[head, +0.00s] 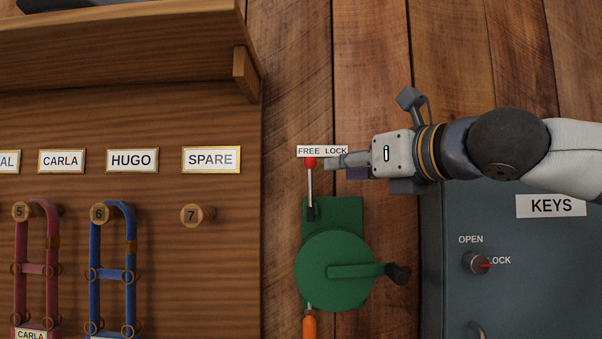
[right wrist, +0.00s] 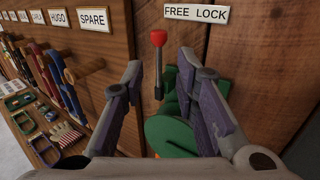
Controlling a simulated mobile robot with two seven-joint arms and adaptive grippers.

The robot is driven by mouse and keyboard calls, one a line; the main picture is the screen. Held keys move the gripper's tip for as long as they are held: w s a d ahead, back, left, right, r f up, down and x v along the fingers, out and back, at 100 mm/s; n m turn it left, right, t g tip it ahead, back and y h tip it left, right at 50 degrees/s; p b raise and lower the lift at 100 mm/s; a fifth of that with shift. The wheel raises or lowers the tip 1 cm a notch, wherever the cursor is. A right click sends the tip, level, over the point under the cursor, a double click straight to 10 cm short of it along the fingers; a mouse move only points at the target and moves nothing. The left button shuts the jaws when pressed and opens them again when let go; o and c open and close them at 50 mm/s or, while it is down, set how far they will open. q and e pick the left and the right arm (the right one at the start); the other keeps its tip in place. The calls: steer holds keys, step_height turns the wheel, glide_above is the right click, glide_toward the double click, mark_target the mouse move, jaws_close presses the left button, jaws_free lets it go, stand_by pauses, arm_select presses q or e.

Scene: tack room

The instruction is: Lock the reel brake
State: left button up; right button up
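The reel brake lever (head: 310,185) has a red knob and a thin metal rod. It stands about upright on the green reel (head: 335,268), with its knob under the word FREE on the FREE LOCK label (head: 322,151). My right gripper (head: 335,162) comes in from the right, its fingertips just right of the knob. In the right wrist view, the gripper (right wrist: 160,65) is open, and the lever (right wrist: 158,60) shows between its two fingers, apart from both. The fingers partly hide the reel (right wrist: 170,135) there. My left gripper is not in view.
The reel's crank has a dark knob (head: 398,274). A grey key cabinet (head: 450,300) with an OPEN/LOCK knob (head: 477,263) stands right of the reel. A wooden rack (head: 200,280) with pegs and hanging red and blue halters is on the left.

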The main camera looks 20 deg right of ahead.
mark_target(312, 172)
steer(key=x, duration=1)
steer(key=shift+w+a+f, duration=0.1)
steer(key=shift+w+f, duration=0.1)
steer(key=shift+f, duration=0.05)
jaws_close()
